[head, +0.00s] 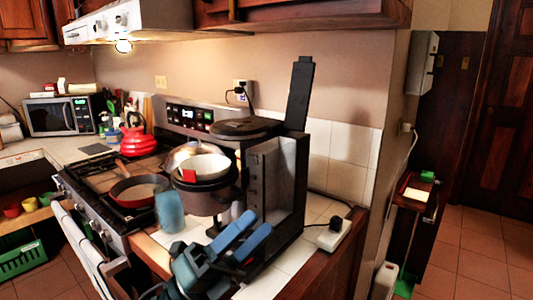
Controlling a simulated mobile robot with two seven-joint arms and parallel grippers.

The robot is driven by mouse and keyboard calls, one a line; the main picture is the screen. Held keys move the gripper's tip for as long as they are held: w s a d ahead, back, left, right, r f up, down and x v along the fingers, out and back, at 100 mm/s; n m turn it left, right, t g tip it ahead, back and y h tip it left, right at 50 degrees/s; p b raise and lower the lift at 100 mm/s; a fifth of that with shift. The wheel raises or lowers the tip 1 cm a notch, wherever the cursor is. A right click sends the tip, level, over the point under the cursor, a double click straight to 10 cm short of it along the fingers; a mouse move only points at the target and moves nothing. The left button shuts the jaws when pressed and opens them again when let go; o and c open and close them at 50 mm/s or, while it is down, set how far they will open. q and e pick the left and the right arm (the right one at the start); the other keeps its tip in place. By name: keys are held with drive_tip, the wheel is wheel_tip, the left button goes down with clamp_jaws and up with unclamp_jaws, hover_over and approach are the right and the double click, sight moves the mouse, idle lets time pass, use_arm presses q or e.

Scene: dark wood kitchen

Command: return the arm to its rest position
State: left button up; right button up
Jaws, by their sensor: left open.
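My left gripper (257,224) is in the lower middle of the head view, with its two blue fingers spread apart and pointing up and to the right. I see nothing held between them. Parts of my left arm show below it at the bottom edge. The gripper appears in front of a tall dark upright appliance (277,180) on the tiled counter; I cannot tell the exact gap between them. My right gripper is not in view.
A pan (140,189) and red kettle (137,138) are on the stove. A white power strip (333,235) lies right. Open floor (460,262) shows far right.

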use_arm(q)
drive_tip(key=w+a+f+n+t+y, duration=0.1)
drive_tip(key=a+f+n+t+y, duration=0.1)
drive_tip(key=f+n+t+y, duration=0.45)
drive_tip(key=w+a+f+n+t+y, duration=0.15)
drive_tip(key=f+n+y, duration=0.3)
drive_tip(key=n, duration=0.45)
drive_tip(key=s+a+f+n+g+y, duration=0.2)
drive_tip(key=s+f+n, duration=0.3)
drive_tip(key=f, duration=0.4)
drive_tip(key=s+a+f+n+g+y, duration=0.3)
drive_tip(key=s+f+n, duration=0.2)
drive_tip(key=f, duration=0.3)
drive_tip(key=s+a+f+n+g+y+p, duration=0.1)
drive_tip(key=s+a+f+n+g+y, duration=0.2)
drive_tip(key=s+f+n, duration=0.3)
wheel_tip(320, 180, down, 4)
drive_tip(key=shift+a+r+g+y, duration=0.15)
drive_tip(key=shift+g+y, duration=0.15)
drive_tip(key=shift+n, duration=0.25)
